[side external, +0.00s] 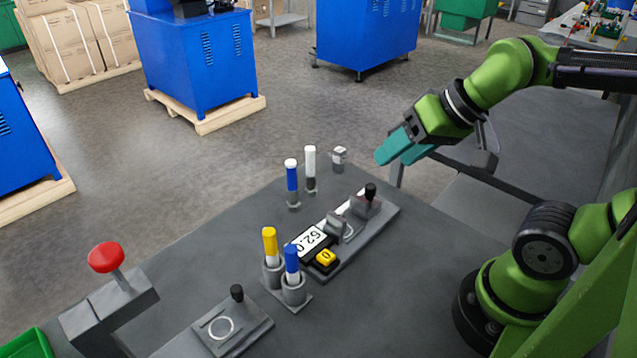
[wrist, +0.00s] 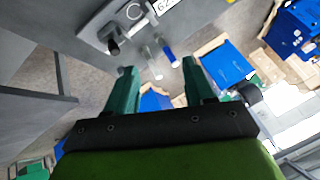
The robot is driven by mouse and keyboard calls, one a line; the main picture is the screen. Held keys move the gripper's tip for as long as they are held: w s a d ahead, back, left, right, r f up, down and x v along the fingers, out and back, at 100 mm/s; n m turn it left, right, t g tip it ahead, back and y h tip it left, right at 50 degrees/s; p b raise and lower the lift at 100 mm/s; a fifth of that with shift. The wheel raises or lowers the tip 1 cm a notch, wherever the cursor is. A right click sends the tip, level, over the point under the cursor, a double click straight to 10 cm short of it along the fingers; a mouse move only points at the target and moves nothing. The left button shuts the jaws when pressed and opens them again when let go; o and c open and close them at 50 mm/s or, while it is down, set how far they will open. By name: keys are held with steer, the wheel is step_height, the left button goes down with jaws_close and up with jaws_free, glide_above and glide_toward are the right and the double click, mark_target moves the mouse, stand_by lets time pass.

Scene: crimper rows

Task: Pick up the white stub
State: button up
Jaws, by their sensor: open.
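The white stub (side external: 310,162) stands upright on the far part of the grey table, its lower part greyish. A blue stub with a white top (side external: 292,176) stands just left of it. In the wrist view, the white stub (wrist: 155,67) appears between the fingertips' lines, with the blue stub (wrist: 168,54) beside it. My gripper (side external: 393,152) has teal fingers and hangs to the right of the white stub, higher up and apart from it. In the wrist view my gripper (wrist: 158,68) is open with nothing between its fingers.
A small grey-white piece (side external: 340,155) stands right of the white stub. A crimper device (side external: 341,228) with a display lies nearer. Holders with a yellow stub (side external: 270,243) and a blue stub (side external: 292,260) stand in front. A red knob (side external: 106,257) rises at the left.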

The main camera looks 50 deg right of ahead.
steer(key=w+d+f+n+g, duration=0.2)
steer(key=w+d+g, duration=0.15)
steer(key=w, duration=0.95)
steer(key=n+h, duration=0.1)
steer(key=n, duration=0.4)
glide_toward(314, 153)
steer(key=shift+t, duration=0.45)
steer(key=x, duration=1.2)
steer(key=shift+s+d+f, duration=0.1)
steer(key=shift+s+f, duration=0.1)
steer(key=shift+f, duration=0.3)
steer(key=shift+c, duration=0.4)
jaws_close()
